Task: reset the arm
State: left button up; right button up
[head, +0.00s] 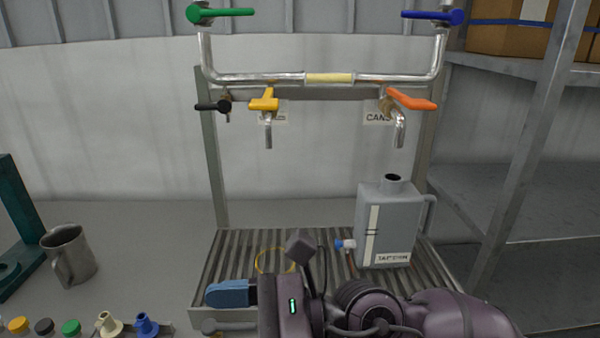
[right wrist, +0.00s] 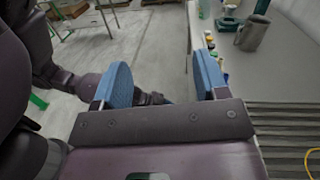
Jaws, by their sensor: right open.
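My right arm comes in from the lower right in the head view. Its gripper (head: 229,292) points left over the front left part of the slatted drain rack (head: 222,262). In the right wrist view my right gripper (right wrist: 163,72) has its two blue fingers wide apart, with nothing between them. My left gripper is in neither view. A grey canister (head: 396,225) with an open neck and a small blue-and-white tap stands upright on the rack, behind my right arm and apart from the fingers.
A yellow ring (head: 270,262) lies on the rack, partly hidden by my wrist. Pipes with a yellow valve handle (head: 264,101) and an orange one (head: 412,99) hang above. A metal mug (head: 69,255) and several coloured caps stand left. A metal shelf (head: 520,150) stands right.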

jog(key=w+d+r+m+t+y, duration=0.1)
jog(key=w+d+r+m+t, duration=0.25)
jog(key=m+t, duration=0.55)
jog(key=w+d+r+m+t+y, duration=0.1)
jog(key=w+d+r+m+t, duration=0.1)
jog(key=w+d+m+t, duration=0.65)
jog(key=d+f+m+t+h, duration=0.2)
jog(key=d+f+m+h, duration=0.3)
jog(key=m+h, duration=0.55)
jog(key=d+f+m+t+h, duration=0.3)
jog(key=d+f+m+h, duration=0.3)
jog(key=m, duration=0.8)
jog(key=s+d+f+m+g+h, duration=0.3)
jog(key=s+d+f+m+g, duration=0.15)
jog(key=f, duration=0.25)
jog(key=s+d+f+m+g+h, duration=0.3)
jog(key=s+d+f+m+g, duration=0.15)
jog(key=f, duration=0.25)
jog(key=s+d+f+m+g+y, duration=0.1)
jog(key=s+d+f+m+g, duration=0.2)
jog(key=s, duration=0.4)
jog(key=s+d+f+m+g, duration=0.1)
jog(key=s+f+m+g, duration=0.1)
jog(key=s+f+g, duration=0.4)
jog(key=w+f+t, duration=0.6)
jog(key=f+t, duration=0.3)
jog(key=f, duration=0.1)
jog(key=shift+w+n+y, duration=0.3)
jog(key=shift+w+y, duration=0.05)
jog(key=shift+y, duration=0.1)
